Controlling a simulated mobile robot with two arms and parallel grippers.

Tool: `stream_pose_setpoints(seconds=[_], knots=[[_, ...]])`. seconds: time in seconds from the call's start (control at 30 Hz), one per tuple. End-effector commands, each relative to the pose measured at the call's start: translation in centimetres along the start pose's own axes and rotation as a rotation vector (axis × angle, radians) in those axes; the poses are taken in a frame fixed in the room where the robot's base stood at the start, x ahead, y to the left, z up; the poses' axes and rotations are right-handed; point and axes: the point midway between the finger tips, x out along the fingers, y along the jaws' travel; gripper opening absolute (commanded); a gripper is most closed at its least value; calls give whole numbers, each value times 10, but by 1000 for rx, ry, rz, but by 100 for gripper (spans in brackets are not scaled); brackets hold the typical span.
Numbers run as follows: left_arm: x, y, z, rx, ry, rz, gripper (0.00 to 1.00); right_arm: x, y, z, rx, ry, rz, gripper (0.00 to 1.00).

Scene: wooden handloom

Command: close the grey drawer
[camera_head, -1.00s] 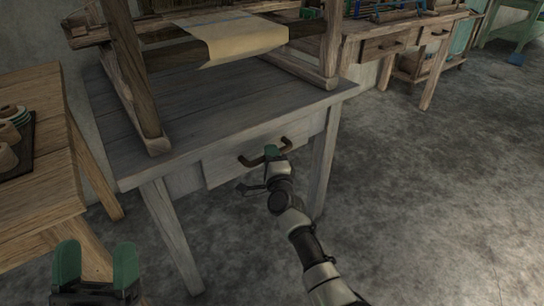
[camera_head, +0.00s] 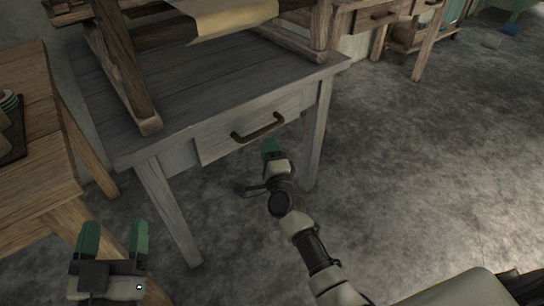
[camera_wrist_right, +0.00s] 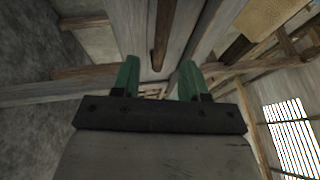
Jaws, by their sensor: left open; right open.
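The grey drawer (camera_head: 222,139) is in the front of the grey table (camera_head: 180,98). Its front looks about flush with the table front in the head view; I cannot tell whether a small gap is left. Its dark curved handle (camera_head: 258,128) is in full view. My right gripper (camera_head: 270,150) is just below and in front of the handle, apart from it in the picture. In the right wrist view its two green fingers (camera_wrist_right: 158,80) are spread and empty, with the handle (camera_wrist_right: 162,35) beyond them. My left gripper (camera_head: 114,240) is open and empty at lower left, away from the drawer.
A wooden loom frame (camera_head: 125,70) with tan cloth (camera_head: 230,17) stands on the grey table. A brown wooden table (camera_head: 40,160) is at left, near my left gripper. Open concrete floor (camera_head: 430,150) lies to the right.

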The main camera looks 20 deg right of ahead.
Motion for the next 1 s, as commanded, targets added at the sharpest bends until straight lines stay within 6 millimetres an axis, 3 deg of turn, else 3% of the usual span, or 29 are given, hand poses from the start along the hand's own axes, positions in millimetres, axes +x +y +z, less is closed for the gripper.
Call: stream_pose_setpoints(seconds=[0.23, 0.83, 1.0], knots=[[-3, -3, 17, 5, -149, -8, 72, -29, -1, 0, 0, 0, 0, 44], [-4, -4, 21, 5, -172, -9, 72, -34, -1, 0, -2, -1, -1, 44], [-4, -4, 21, 5, -171, -9, 72, -51, -15, 5, -157, -50, -19, 44]])
